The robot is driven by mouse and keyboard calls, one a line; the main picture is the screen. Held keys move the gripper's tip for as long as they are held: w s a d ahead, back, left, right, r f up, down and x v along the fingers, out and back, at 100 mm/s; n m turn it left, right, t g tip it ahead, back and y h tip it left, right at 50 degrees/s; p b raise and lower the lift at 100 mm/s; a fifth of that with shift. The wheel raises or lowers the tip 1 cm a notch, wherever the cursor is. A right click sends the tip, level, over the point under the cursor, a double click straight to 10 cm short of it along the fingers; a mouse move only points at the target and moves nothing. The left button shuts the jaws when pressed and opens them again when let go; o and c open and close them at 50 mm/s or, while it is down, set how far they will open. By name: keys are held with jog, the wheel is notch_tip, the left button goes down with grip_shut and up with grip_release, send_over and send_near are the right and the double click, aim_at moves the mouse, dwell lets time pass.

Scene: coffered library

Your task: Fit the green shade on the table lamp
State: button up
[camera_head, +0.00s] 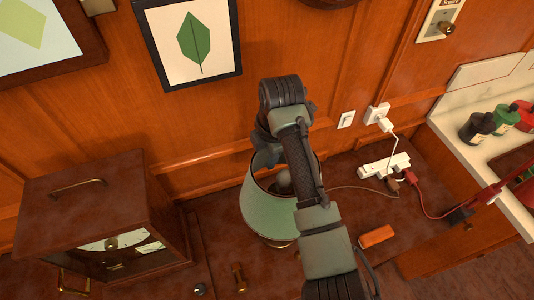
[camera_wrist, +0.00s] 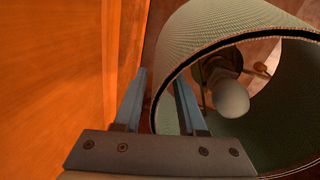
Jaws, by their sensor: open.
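The green shade (camera_head: 262,212) stands around the table lamp by the wall, with its open top facing up. It also fills the right of the wrist view (camera_wrist: 290,112). The lamp's pale bulb (camera_wrist: 231,98) shows inside the shade, with brass parts behind it; the bulb also shows in the head view (camera_head: 283,181). A bit of brass lamp base (camera_head: 279,243) shows below the shade. My gripper (camera_wrist: 160,78) is open at the shade's rim, one finger outside the wall and one inside. Whether the fingers touch the wall cannot be told. My arm hides part of the shade.
A wooden-cased clock (camera_head: 85,212) stands left of the lamp. An orange block (camera_head: 376,237), a power strip (camera_head: 385,166) and cables lie to the right. A small brass piece (camera_head: 239,277) lies in front. The panelled wall (camera_wrist: 55,80) is close to my gripper.

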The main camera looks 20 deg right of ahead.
jog(key=v, duration=1.2)
jog(key=shift+r+p, duration=0.25)
jog(key=shift+p, duration=0.05)
jog(key=shift+s+f, duration=0.1)
jog(key=shift+s, duration=0.05)
